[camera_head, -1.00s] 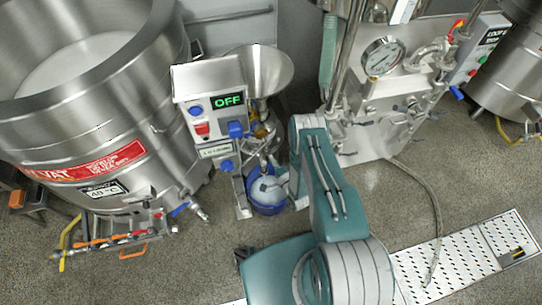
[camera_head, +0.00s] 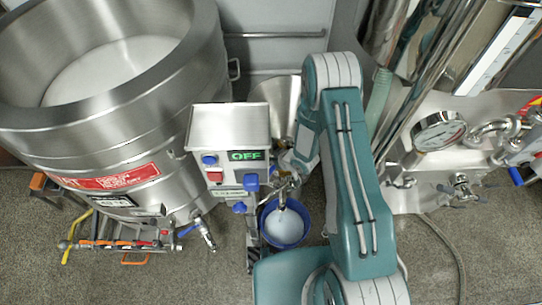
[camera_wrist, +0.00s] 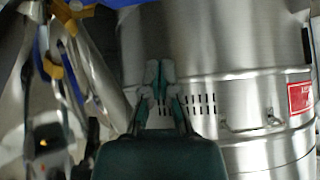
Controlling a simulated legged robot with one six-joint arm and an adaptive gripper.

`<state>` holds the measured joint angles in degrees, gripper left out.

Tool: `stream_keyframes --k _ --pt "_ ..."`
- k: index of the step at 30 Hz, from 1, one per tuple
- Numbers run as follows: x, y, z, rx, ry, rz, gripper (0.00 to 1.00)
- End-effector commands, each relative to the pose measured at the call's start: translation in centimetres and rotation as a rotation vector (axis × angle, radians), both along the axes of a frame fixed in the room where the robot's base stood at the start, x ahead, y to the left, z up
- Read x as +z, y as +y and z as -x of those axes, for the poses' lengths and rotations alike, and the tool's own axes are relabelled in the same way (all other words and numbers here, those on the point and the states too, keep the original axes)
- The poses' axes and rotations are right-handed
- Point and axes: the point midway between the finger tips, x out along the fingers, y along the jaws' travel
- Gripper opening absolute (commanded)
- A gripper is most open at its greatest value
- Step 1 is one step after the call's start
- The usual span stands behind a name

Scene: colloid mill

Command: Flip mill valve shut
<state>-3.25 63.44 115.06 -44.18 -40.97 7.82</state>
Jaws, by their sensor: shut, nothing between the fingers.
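The colloid mill stands in the middle of the head view, with a steel control box (camera_head: 228,128) showing a green OFF display and a steel hopper (camera_head: 272,92) behind it. Its outlet pipework (camera_head: 286,186) is partly hidden by my arm, and I cannot make out the valve handle or its position there. In the wrist view, blurred yellow parts (camera_wrist: 52,69) at the left may belong to the mill's fittings. My gripper (camera_wrist: 161,72) is shut and empty, with a steel vessel behind it. In the head view its fingers are hard to make out near the mill pipework.
A blue bucket (camera_head: 285,226) with whitish contents stands under the mill pipework. A large steel vat (camera_head: 130,120) with a red label is at left. A steel panel with a pressure gauge (camera_head: 438,131) and valves is at right. A hose (camera_head: 450,250) lies on the floor.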

Motion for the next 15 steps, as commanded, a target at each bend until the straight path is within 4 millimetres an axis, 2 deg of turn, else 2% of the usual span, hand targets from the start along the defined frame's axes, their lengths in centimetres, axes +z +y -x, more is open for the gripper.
stream_keyframes --k 5,15 --pt "0.68 0.17 0.81 0.1 -0.01 0.089 0.0" --pt "0.57 0.23 0.75 0.104 -0.011 0.093 0.0"
